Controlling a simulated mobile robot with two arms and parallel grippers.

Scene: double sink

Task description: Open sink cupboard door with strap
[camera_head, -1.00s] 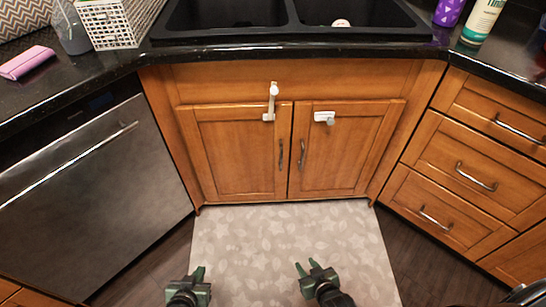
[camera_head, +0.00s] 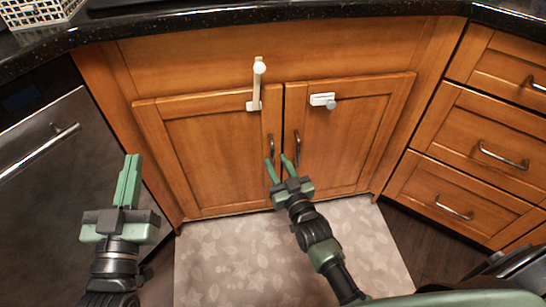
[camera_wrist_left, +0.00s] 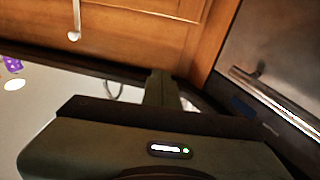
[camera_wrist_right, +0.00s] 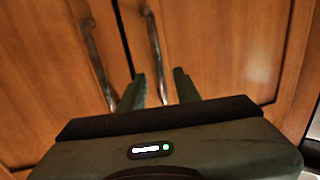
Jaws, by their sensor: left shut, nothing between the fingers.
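The sink cupboard has a left door (camera_head: 215,155) and a right door (camera_head: 350,145), both shut. A pale strap (camera_head: 257,85) stands upright from a mount at the left door's top edge, its round end against the panel above. A white latch piece (camera_head: 322,99) with a grey knob is on the right door. The strap also shows in the left wrist view (camera_wrist_left: 75,18). My left gripper (camera_head: 130,168) is shut and empty, left of the left door. My right gripper (camera_head: 278,160) is open by the door handles; in its wrist view, the right door's handle (camera_wrist_right: 157,50) appears between the fingers.
A stainless dishwasher (camera_head: 50,190) stands at the left, beside my left gripper. Drawers (camera_head: 480,150) with bar handles are at the right. A dark countertop (camera_head: 270,22) runs above. A patterned mat (camera_head: 205,265) lies on the floor below the doors.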

